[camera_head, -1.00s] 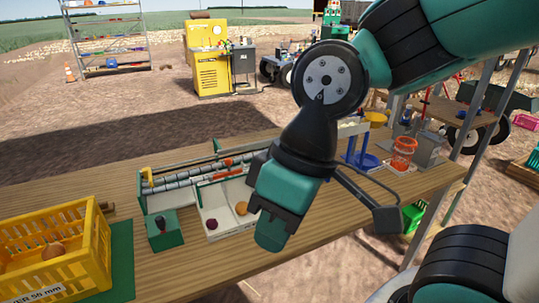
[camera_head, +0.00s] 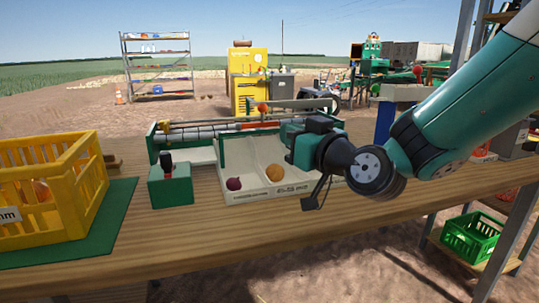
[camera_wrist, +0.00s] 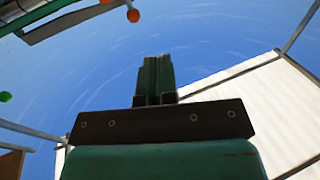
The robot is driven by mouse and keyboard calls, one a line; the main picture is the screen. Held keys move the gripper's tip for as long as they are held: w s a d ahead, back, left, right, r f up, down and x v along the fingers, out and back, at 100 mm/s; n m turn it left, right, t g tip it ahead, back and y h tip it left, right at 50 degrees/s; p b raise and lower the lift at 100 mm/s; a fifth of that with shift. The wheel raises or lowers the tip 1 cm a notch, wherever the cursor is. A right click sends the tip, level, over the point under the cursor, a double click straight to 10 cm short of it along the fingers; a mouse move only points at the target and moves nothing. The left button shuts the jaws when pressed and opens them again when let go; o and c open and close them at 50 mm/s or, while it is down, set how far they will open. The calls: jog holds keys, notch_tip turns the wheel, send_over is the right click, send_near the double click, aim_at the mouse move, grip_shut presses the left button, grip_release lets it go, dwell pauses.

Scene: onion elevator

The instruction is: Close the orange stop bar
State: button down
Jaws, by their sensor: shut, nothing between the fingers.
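The orange stop bar (camera_head: 258,124) lies low across the back of the roller tray, along the grey rollers (camera_head: 200,132). A round orange knob (camera_head: 263,108) shows just above it. In the wrist view an orange ball (camera_wrist: 133,15) hangs near the top, at the end of a thin rod, and seems to be the same knob. My gripper (camera_head: 287,131) is over the right part of the tray, right of the knob, and hides the right end of the bar. In the wrist view its green fingers (camera_wrist: 155,68) are shut and empty, apart from the ball.
A green box with a black-and-red lever (camera_head: 170,185) stands at the tray's front left. A purple onion (camera_head: 234,183) and a golden onion (camera_head: 274,172) lie in the white bins (camera_head: 300,188). A yellow crate (camera_head: 70,205) stands at left. The wooden table front (camera_head: 250,240) is clear.

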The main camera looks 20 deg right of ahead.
notch_tip(320, 180, down, 2)
jog(key=d+m+t+h+b, duration=0.1)
jog(key=d+t+h+b, duration=0.1)
jog(key=p, duration=1.2)
send_near(264, 111)
jog(key=x, duration=0.5)
jog(key=shift+w+r, duration=0.35)
jog(key=shift+r, duration=0.1)
jog(key=shift+p+x, duration=0.55)
jog(key=shift+x, duration=0.3)
jog(key=shift+w+f, duration=0.1)
jog(key=shift+f, duration=0.15)
jog(key=shift+f+b, duration=0.15)
jog(key=shift+b, duration=0.25)
